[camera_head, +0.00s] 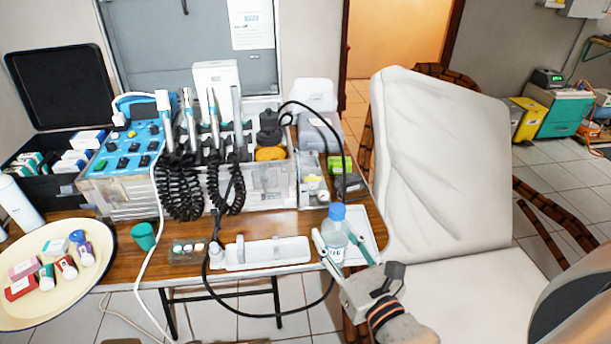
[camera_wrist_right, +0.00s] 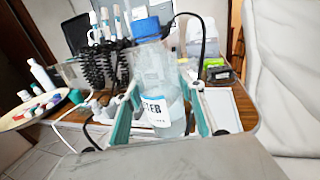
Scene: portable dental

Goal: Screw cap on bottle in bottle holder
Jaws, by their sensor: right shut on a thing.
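A clear bottle (camera_head: 334,238) with a white label and a blue cap (camera_head: 337,211) on its top is at the front right of the table. My right gripper (camera_head: 339,243) reaches in from the lower right and is shut on the bottle's body, one finger on each side. In the right wrist view the bottle (camera_wrist_right: 160,92) stands nearly upright between the fingers, its blue cap (camera_wrist_right: 146,27) above them. I cannot tell whether the cap is screwed tight or whether the bottle's base touches anything. No bottle holder is clearly identifiable. My left gripper is not in view.
A white tray (camera_head: 372,236) lies by the bottle at the table's right edge. A long white tray (camera_head: 268,252), a small white bottle (camera_head: 215,252) and a green cup (camera_head: 144,236) stand to the left. Dental equipment (camera_head: 272,186) with hanging cords is behind. A white chair (camera_head: 440,165) is on the right.

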